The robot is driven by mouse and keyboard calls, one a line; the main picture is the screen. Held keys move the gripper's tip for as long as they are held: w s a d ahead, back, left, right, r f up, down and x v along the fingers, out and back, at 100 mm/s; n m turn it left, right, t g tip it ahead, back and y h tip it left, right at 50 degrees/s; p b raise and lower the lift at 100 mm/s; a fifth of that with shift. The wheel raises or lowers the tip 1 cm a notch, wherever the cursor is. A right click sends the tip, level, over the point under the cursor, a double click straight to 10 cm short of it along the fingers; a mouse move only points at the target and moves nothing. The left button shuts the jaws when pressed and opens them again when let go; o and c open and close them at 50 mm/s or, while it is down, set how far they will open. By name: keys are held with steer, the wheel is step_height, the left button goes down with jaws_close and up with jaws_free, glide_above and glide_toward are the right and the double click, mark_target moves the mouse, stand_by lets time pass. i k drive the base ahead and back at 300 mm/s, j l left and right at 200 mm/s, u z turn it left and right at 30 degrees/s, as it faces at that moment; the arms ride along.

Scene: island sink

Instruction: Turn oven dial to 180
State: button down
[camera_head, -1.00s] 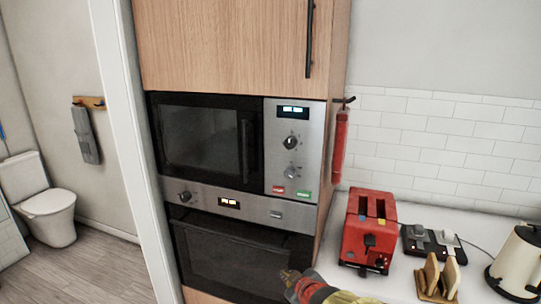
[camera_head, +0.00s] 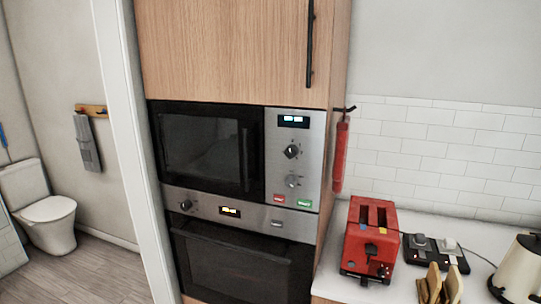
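The oven (camera_head: 240,262) is built into a wooden cabinet, below a microwave (camera_head: 202,150). Its steel control strip holds a dark round dial (camera_head: 186,204) at the left, a small lit display (camera_head: 229,211) and a button (camera_head: 277,223) at the right. The dial's marks and the display's digits are too small to read. The oven door looks shut. The microwave panel has its own lit display (camera_head: 293,121), a dark knob (camera_head: 291,151) and a grey knob (camera_head: 293,181). My gripper is not in this view.
A red toaster (camera_head: 372,240), a black tray with small items (camera_head: 437,252), a toast rack (camera_head: 441,284) and a kettle (camera_head: 520,268) stand on the white counter at the right. A white door frame (camera_head: 130,150) borders the cabinet's left side.

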mark_target(186, 205)
steer(key=i+j, duration=0.25)
steer(key=i, duration=0.15)
steer(key=i+j+u, duration=0.1)
steer(key=i+j, duration=0.15)
steer(key=i, duration=0.15)
